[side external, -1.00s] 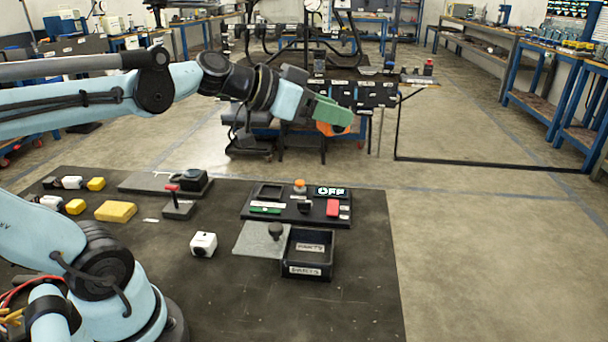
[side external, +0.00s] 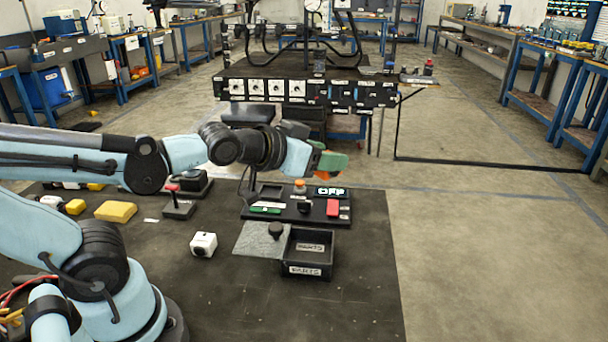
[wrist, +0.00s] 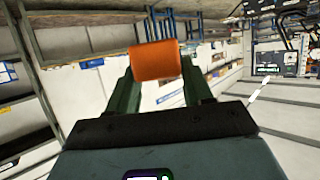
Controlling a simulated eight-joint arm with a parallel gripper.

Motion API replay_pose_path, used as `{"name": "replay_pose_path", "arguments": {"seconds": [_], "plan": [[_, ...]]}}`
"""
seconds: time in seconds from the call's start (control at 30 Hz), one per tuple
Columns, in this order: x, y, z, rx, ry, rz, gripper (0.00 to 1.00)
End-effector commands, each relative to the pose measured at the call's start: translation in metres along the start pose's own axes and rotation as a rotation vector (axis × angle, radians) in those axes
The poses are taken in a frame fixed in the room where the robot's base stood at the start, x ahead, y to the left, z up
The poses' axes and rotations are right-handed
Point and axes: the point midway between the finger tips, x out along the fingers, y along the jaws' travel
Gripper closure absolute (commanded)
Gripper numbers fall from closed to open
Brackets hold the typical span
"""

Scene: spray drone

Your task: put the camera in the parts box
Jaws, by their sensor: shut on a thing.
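The camera appears to be the small white cube with a dark lens (side external: 203,244), sitting on the dark table left of the parts box. The parts box (side external: 311,271) is a black open tray with PARTS labels; its visible floor looks empty. My gripper (side external: 333,163), with green fingers, is up above the far side of the table, beyond the box and away from the white cube. It is shut on an orange block-like piece (wrist: 155,60), seen between the fingers in the wrist view. In the side view most of this orange piece is hidden.
A dark panel (side external: 340,222) with a lit OFF display, a red block and an orange-topped knob stands behind the box. A grey plate (side external: 255,240) with a dark knob adjoins the box. A yellow block (side external: 116,211) and a red-handled lever (side external: 178,208) are at left. The front table is clear.

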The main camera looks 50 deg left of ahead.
Motion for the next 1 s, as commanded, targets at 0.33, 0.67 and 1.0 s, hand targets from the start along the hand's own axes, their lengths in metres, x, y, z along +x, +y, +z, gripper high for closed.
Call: {"name": "replay_pose_path", "arguments": {"seconds": [0.33, 0.67, 1.0], "plan": [[0.02, 0.013, 0.04, -0.035, 0.001, -0.096, 0.86], [0.03, 0.01, 0.071, -0.128, 0.002, -0.319, 0.86], [0.029, 0.002, 0.087, -0.295, 0.005, -0.719, 0.86]]}}
